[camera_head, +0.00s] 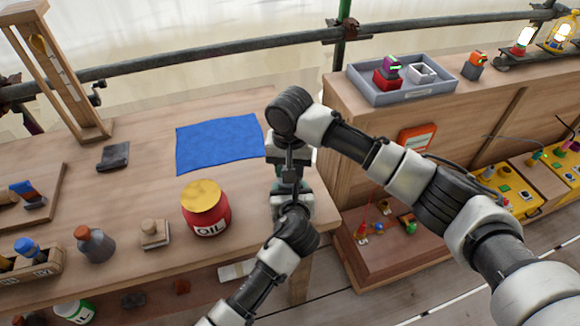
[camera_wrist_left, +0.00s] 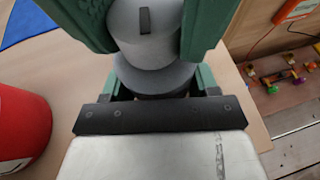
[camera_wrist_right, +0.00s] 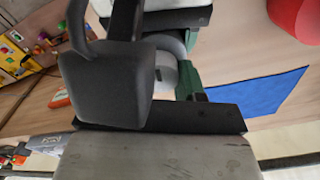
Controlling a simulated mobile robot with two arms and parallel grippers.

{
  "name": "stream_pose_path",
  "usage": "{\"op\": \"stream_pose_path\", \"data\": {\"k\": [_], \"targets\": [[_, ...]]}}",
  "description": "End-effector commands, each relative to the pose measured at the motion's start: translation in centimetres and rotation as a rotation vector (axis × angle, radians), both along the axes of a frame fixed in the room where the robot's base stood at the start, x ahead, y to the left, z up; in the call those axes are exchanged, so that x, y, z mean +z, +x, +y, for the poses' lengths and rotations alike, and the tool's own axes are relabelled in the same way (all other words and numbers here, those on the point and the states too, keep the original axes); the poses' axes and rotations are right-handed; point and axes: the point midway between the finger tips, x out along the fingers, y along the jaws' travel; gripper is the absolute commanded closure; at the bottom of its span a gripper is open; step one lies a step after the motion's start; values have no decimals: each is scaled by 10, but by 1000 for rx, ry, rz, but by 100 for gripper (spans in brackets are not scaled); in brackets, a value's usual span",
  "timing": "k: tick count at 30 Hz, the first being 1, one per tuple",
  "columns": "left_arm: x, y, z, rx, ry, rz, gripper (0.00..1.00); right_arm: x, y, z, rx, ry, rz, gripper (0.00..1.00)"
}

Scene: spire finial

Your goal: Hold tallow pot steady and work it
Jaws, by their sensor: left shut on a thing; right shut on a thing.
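A grey round pot-like thing (camera_wrist_left: 150,35), likely the tallow pot, sits between the green fingers of my left gripper (camera_head: 291,190) in the left wrist view. It has a flared lower rim and a small dark slot. My left gripper is shut on it, above the table's right end. My right gripper (camera_head: 289,160) comes from above, facing the left one, and is shut on part of the same assembly. A dark grey block with a bent arm (camera_wrist_right: 105,85) fills the left of the right wrist view and hides part of the grip. The fingers cover most of the pot.
A red oil jar (camera_head: 206,218) with a yellow lid stands left of my left gripper. A blue cloth (camera_head: 215,142) lies behind it. A grey tray (camera_head: 432,90) stands on the cabinet at right. A wooden block (camera_head: 154,234) and grey bottle (camera_head: 96,246) are further left.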

Motion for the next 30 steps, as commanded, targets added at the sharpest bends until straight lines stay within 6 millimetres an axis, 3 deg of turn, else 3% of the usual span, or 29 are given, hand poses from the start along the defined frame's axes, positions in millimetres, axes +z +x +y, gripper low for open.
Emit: {"op": "stream_pose_path", "data": {"k": [6,16,17,21,30], "targets": [[0,0,0,0,0,1,67,0,0,1,159,1,1,87],[0,0,0,0,0,1,67,0,0,1,181,1,0,87],[0,0,0,0,0,1,67,0,0,1,180,1,0,62],[0,0,0,0,0,1,67,0,0,1,180,1,0,41],[0,0,0,0,0,1,67,1,0,1,178,1,0,37]]}}
